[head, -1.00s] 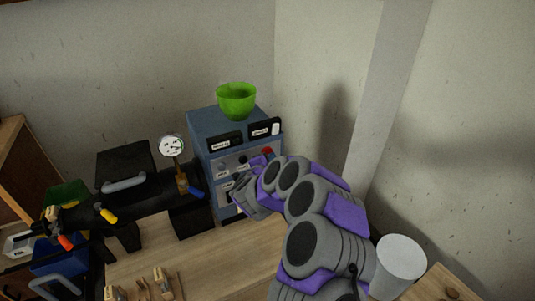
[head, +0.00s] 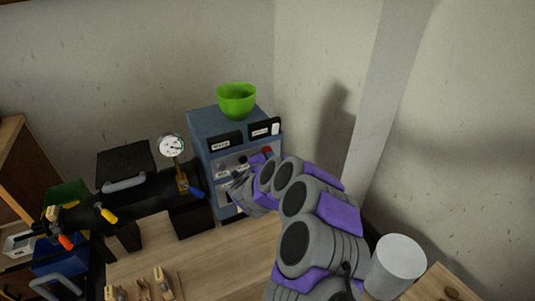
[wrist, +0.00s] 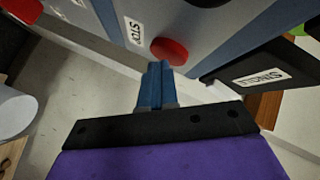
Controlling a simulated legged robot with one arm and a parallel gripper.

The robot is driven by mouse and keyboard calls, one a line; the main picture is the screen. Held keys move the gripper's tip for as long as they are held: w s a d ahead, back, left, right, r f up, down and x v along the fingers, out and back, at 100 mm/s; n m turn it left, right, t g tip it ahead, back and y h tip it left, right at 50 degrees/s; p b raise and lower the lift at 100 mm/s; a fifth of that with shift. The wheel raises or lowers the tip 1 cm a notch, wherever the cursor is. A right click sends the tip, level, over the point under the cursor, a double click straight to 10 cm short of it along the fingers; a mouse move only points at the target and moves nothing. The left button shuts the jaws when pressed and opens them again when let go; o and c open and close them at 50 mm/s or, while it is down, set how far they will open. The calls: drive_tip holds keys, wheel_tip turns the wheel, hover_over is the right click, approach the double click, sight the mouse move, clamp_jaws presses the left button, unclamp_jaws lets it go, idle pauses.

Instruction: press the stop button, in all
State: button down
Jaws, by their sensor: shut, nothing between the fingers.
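The stop button is a round red knob (wrist: 170,52) on the grey panel of a blue control box, beside a white "STOP" label (wrist: 134,32) in the wrist view. In the head view the red button (head: 266,150) shows just above my arm. My gripper (wrist: 158,68) is shut and empty, its blue fingertips very close to the red button's edge. I cannot tell whether they touch it. In the head view my gripper's fingers are mostly hidden by my arm in front of the box. The blue control box (head: 205,125) stands against the wall corner.
A green bowl (head: 237,100) sits on top of the box. A black machine with a pressure gauge (head: 172,147) stands to its left. A white cylinder (head: 398,262) is at the lower right.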

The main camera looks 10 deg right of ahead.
drive_tip(key=shift+w+a+r, duration=0.1)
drive_tip(key=shift+w+r, duration=0.05)
drive_tip(key=shift+w, duration=0.1)
idle(0.8)
drive_tip(key=shift+s, duration=0.9)
drive_tip(key=shift+d+f, duration=0.2)
drive_tip(key=shift+d, duration=0.05)
drive_tip(key=shift+s+d+b, duration=0.2)
drive_tip(key=shift+s+d, duration=0.05)
drive_tip(key=shift+s, duration=0.55)
drive_tip(key=shift+s+d+b, duration=0.15)
drive_tip(key=shift+s+d, duration=0.15)
drive_tip(key=shift+s, duration=0.5)
drive_tip(key=shift+s+d+b, duration=0.2)
drive_tip(key=shift+s+d, duration=0.05)
drive_tip(key=shift+s, duration=0.55)
